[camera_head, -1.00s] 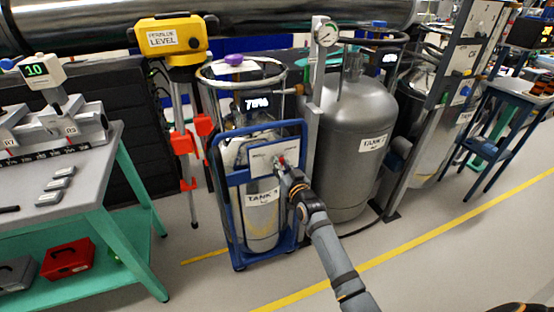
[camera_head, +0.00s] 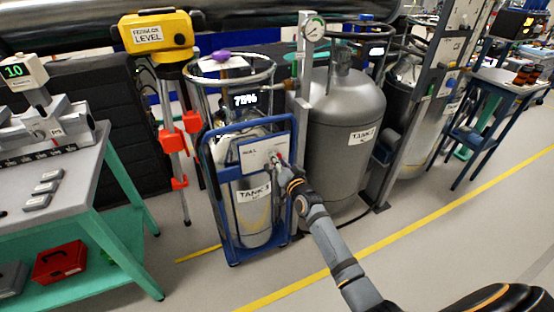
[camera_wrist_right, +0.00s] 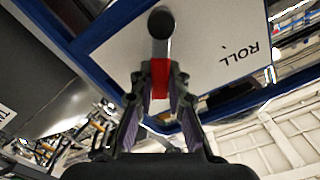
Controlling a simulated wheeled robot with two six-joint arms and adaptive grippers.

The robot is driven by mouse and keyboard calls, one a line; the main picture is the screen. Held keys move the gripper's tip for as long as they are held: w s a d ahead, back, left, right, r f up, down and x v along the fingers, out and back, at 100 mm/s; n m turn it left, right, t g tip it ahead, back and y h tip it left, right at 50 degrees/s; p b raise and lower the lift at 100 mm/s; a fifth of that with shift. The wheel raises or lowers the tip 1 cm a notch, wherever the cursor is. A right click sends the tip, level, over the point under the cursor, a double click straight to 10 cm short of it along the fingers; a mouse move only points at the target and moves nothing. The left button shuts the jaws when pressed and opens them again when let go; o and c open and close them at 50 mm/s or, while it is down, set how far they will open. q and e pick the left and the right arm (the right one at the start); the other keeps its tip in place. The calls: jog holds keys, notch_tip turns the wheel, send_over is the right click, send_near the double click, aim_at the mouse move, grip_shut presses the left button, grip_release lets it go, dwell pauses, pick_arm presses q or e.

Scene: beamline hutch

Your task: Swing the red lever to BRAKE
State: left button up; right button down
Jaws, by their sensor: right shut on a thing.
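The red lever (camera_head: 280,157) is on the white panel (camera_head: 255,153) of the blue cart frame around TANK 1 (camera_head: 254,195). In the right wrist view, the red lever (camera_wrist_right: 159,85) shows between the fingers of my right gripper (camera_wrist_right: 160,70). The fingers are shut on it, just below a dark round knob (camera_wrist_right: 161,24). The panel reads ROLL on one side; no BRAKE wording is visible. In the head view my right gripper (camera_head: 282,169) covers the panel's right part. My left gripper is out of view.
The blue cart frame (camera_head: 212,170) surrounds the tank. The large grey TANK 2 (camera_head: 345,115) and a gauge post stand just right of it. A yellow level on a tripod (camera_head: 157,38) and a green-legged table (camera_head: 120,180) are at left. Floor in front is clear.

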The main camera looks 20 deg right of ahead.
jog(key=c, duration=1.3)
grip_release()
jog(key=shift+s, duration=0.15)
jog(key=s, duration=1.1)
jog(key=shift+s+d, duration=0.2)
jog(key=shift+s, duration=0.15)
